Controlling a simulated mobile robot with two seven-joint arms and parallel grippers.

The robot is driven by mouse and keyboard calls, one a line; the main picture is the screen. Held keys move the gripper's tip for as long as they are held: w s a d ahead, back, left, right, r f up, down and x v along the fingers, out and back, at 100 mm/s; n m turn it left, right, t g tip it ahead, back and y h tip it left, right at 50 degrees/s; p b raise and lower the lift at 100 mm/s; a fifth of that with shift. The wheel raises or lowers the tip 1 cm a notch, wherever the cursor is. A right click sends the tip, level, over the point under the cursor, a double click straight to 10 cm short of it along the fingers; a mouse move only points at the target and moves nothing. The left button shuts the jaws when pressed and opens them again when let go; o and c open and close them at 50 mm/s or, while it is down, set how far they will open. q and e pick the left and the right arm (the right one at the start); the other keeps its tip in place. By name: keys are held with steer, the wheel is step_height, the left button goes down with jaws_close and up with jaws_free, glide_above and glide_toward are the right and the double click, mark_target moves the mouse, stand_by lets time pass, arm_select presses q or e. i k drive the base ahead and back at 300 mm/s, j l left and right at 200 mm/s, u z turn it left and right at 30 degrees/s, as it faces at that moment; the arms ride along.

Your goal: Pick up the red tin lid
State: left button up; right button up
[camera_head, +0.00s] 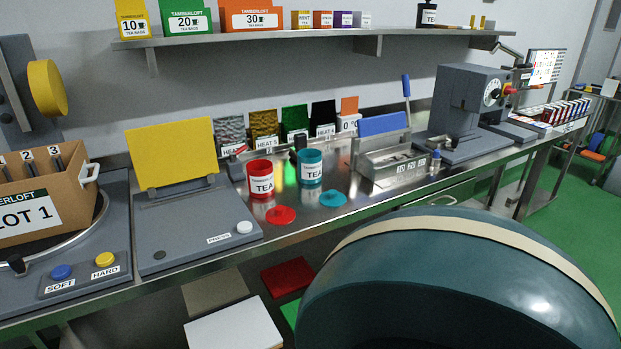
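The red tin lid (281,215) lies flat on the steel bench (345,215), near its front edge. The open-looking red tin (261,181), labelled TEA, stands upright just behind and left of it. A teal tin (309,168), also labelled TEA, stands to the right of the red tin. A teal lid (333,199) lies flat in front of the teal tin, to the right of the red lid. Neither of my grippers is in view.
A grey press plate (190,232) with a raised yellow panel (172,153) is left of the red lid. A metal sealer (390,162) stands to the right. Small sample panels line the back. The lower right view is blocked close up.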

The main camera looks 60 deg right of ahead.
mark_target(281, 215)
steer(key=z, duration=1.7)
steer(key=l+u, duration=0.15)
steer(key=u, duration=0.25)
steer(key=i+l+u, duration=0.1)
steer(key=u, duration=0.3)
steer(key=l+u, duration=0.2)
steer(key=u, duration=0.25)
steer(key=l+u, duration=0.15)
steer(key=u, duration=0.25)
steer(key=l+u, duration=0.15)
steer(key=l, duration=0.2)
steer(key=k+l+u, duration=0.2)
steer(key=l, duration=0.15)
steer(key=l+u, duration=0.15)
steer(key=l, duration=0.2)
